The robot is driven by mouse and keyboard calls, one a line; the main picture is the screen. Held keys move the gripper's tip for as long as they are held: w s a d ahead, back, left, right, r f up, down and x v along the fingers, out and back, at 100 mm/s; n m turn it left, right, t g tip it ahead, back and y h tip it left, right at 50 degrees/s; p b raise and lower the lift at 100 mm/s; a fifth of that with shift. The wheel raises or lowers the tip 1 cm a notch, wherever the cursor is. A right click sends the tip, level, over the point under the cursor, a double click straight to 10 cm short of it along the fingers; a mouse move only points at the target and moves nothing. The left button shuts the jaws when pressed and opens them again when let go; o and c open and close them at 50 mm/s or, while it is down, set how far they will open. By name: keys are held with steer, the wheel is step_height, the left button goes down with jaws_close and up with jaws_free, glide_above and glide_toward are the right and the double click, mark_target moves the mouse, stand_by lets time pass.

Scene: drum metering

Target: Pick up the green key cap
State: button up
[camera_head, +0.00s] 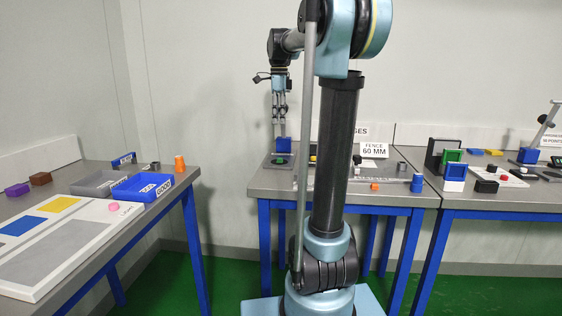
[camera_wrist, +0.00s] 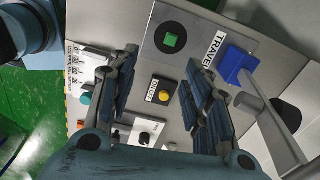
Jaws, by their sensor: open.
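The green key cap (camera_wrist: 172,40) is a small green square on a round black base, set in a grey panel (camera_wrist: 206,22) at the top of the wrist view. In the head view, a small green and black spot (camera_head: 279,160) shows on the middle table, below my gripper. My gripper (camera_head: 279,112) hangs above that table, pointing down. In the wrist view its two fingers (camera_wrist: 160,62) are spread apart with nothing between them. The cap lies beyond the fingertips and apart from them.
A blue block (camera_wrist: 237,63) with a grey bar stands right of the cap, by the TRAVEL label. A yellow button (camera_wrist: 166,88) on a black box and a black knob (camera_wrist: 144,138) lie nearer. A blue tray (camera_head: 142,188) sits on the left table.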

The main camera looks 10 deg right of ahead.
steer(key=shift+m, duration=0.5)
steer(key=f, duration=0.5)
steer(key=w+f, duration=0.1)
steer(key=f, duration=0.5)
steer(key=w+f, duration=0.1)
steer(key=f, duration=0.4)
steer(key=shift+w+d+f, duration=0.25)
steer(key=shift+d+f, duration=0.1)
steer(key=c, duration=0.8)
steer(key=shift+c, duration=0.2)
steer(key=shift+r, duration=0.1)
step_height(320, 180, up, 10)
